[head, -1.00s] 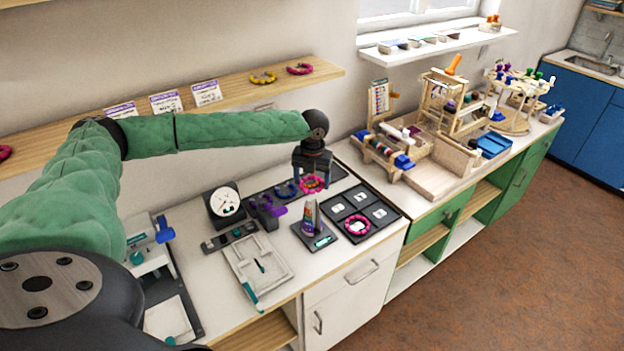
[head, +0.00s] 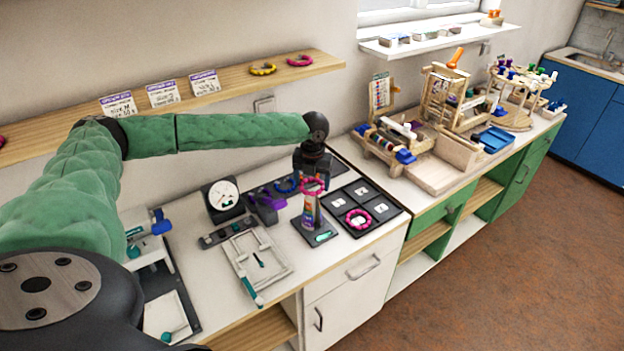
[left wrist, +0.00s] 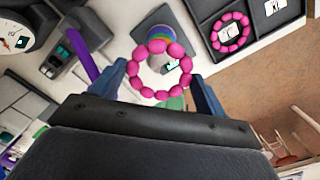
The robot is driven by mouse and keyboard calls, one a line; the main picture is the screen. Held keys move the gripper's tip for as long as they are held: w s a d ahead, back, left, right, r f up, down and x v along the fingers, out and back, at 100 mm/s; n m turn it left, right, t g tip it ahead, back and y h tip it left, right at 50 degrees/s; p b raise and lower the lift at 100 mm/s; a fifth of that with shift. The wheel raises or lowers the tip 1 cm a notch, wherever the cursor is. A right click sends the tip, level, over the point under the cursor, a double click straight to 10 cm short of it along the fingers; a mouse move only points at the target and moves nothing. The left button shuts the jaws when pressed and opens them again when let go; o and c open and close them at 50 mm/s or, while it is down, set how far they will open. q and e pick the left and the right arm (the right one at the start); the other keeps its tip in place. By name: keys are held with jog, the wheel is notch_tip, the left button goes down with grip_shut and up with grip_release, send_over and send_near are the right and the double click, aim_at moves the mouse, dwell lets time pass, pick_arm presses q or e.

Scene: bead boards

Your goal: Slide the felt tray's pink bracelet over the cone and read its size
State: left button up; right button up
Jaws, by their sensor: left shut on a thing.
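My left gripper (head: 313,178) is shut on a pink beaded bracelet (head: 311,194), which hangs below its fingers at the top of the striped cone (head: 309,213). In the left wrist view the bracelet (left wrist: 186,65) sits between the two blue fingers. The cone's rainbow-coloured tip (left wrist: 166,37) shows at the bracelet's far edge; I cannot tell whether the bracelet is around it. The cone stands upright on a dark base (head: 323,233) with a teal marking. My right gripper is not in view.
A black tray with labelled compartments (head: 383,209) is right of the cone, another pink bracelet (head: 358,219) in its front compartment. A purple-handled tool (head: 266,204), a dial gauge (head: 223,196) and a white frame board (head: 257,262) stand to the left.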

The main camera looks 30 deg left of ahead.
pick_arm(q)
jog(key=shift+f, duration=2.35)
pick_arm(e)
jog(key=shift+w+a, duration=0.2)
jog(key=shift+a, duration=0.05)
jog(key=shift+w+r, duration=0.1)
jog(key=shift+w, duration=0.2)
pick_arm(q)
jog(key=o, duration=1.1)
jog(key=shift+o, duration=0.2)
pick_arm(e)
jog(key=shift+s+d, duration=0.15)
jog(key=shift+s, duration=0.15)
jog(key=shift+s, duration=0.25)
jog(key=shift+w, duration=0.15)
